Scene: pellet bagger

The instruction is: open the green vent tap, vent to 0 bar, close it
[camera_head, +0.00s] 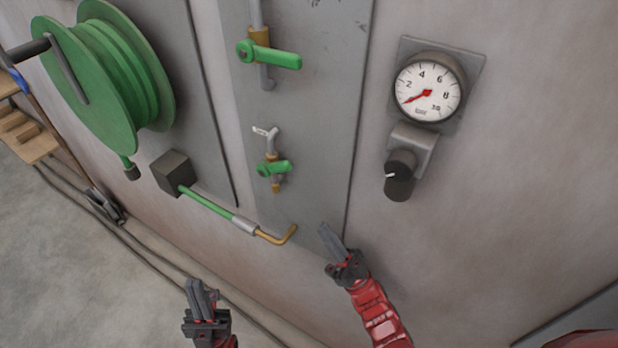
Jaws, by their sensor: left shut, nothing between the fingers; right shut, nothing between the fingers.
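A small green-handled tap (273,168) sits on a brass body low on the grey wall panel, with a small white fitting above it. Its handle lies roughly across the pipe. A larger green-handled tap (270,55) sits higher on the same panel, its handle also across its pipe. Which one is the vent tap is not labelled. The round pressure gauge (428,88) is at the right; its red needle points lower left, near 0. My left gripper (196,290) is shut and empty, low in front of the wall. My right gripper (328,235) is shut and empty, below and right of the small tap.
A green hose reel (105,75) is mounted at the left. A green and brass lance (225,210) sticks out from a dark block (172,172) below the small tap. A black knob (400,172) is below the gauge.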

